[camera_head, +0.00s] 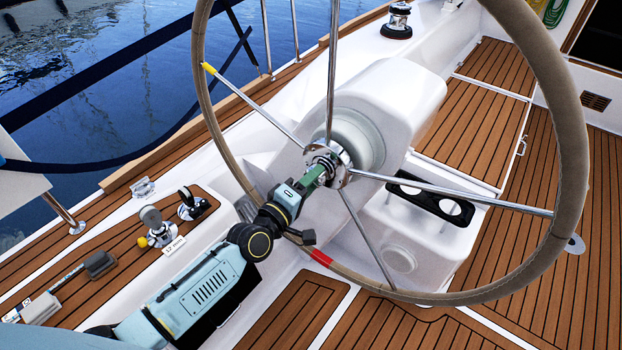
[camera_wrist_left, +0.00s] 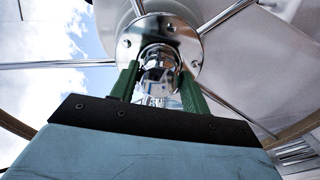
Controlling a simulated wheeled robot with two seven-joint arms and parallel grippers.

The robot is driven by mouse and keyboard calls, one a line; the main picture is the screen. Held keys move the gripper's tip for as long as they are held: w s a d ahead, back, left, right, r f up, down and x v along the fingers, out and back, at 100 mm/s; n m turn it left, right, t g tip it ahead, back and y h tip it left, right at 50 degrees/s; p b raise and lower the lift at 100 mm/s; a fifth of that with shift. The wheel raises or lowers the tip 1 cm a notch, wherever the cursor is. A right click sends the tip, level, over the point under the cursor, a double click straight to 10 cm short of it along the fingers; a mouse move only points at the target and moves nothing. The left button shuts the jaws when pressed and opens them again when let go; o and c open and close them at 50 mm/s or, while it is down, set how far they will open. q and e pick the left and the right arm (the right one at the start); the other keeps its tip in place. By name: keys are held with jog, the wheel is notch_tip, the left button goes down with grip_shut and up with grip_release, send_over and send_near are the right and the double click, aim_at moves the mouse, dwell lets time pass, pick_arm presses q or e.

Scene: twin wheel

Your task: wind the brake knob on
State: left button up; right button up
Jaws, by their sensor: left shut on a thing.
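The brake knob (camera_wrist_left: 160,62) is a shiny chrome piece at the centre of the wheel hub (camera_wrist_left: 178,27), in the left wrist view. My left gripper (camera_wrist_left: 158,85) has its two green fingers on either side of the knob and is shut on it. In the head view my left gripper (camera_head: 314,174) reaches the hub of the steering wheel (camera_head: 573,140) from the lower left, and its fingers cover much of the knob. The wheel has a tan rim with a yellow band at upper left and a red band at the bottom. My right gripper is not in view.
The white pedestal (camera_head: 400,95) stands behind the wheel. Metal spokes (camera_head: 450,190) surround my gripper. A black cup holder (camera_head: 432,196) is right of the hub. A winch handle (camera_head: 70,283) and deck fittings (camera_head: 157,228) lie at left. Open teak floor (camera_head: 560,270) is at right.

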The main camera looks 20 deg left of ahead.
pick_arm(q)
jog(key=shift+a+f+m+p, duration=0.1)
jog(key=shift+m+p, duration=0.85)
jog(key=shift+m, duration=1.55)
jog(key=shift+f+m+p, duration=0.1)
jog(key=shift+m+p, duration=0.8)
jog(key=shift+m, duration=1.6)
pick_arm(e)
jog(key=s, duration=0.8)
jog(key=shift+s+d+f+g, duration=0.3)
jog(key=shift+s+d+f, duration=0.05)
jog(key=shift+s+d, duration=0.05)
pick_arm(q)
jog(key=o, duration=1)
jog(key=p+v, duration=0.2)
jog(key=v, duration=1.1)
jog(key=shift+s+r, duration=0.1)
jog(key=shift+s, duration=0.1)
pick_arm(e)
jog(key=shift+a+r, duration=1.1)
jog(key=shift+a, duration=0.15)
